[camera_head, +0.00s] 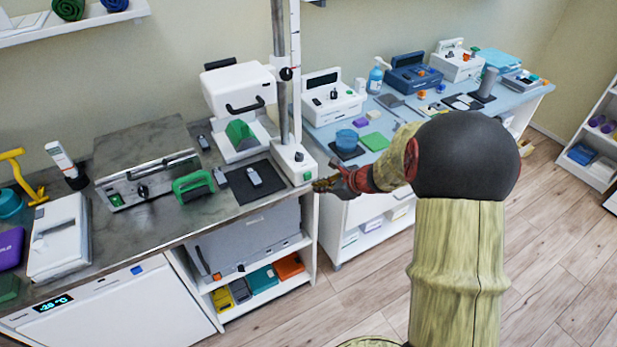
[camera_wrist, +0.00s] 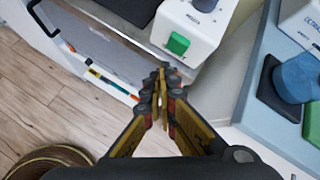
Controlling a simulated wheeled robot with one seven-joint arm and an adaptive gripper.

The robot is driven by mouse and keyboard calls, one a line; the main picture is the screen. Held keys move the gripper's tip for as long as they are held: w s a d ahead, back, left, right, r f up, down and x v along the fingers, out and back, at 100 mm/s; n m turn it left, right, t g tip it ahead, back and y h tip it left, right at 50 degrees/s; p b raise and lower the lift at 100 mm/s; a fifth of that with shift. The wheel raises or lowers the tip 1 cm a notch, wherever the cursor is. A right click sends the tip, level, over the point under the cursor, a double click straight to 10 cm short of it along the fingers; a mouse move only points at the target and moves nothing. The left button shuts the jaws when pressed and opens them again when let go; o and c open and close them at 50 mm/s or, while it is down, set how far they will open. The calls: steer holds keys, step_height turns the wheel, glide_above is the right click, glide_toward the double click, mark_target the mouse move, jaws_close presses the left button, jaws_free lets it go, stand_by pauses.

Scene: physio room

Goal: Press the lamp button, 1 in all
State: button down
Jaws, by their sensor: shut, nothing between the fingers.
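A green square button (camera_wrist: 177,43) sits on the front of a white base (camera_wrist: 195,22) in the wrist view. In the head view this white base (camera_head: 293,160) carries a tall pole and stands at the right end of the grey counter, with its small green button (camera_head: 307,176) at the front. I cannot tell from the label whether it is the lamp. My gripper (camera_head: 320,186) is shut and empty, just right of and in front of the button. In the wrist view the fingertips (camera_wrist: 163,72) point towards the button from below, with a small gap visible.
A blue table (camera_head: 400,120) with several devices stands to the right. The wooden floor (camera_head: 545,230) is clear at right.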

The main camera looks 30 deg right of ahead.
mark_target(308, 176)
steer(key=shift+w, duration=0.7)
steer(key=shift+w, duration=0.15)
stand_by(0.9)
steer(key=shift+w, duration=0.25)
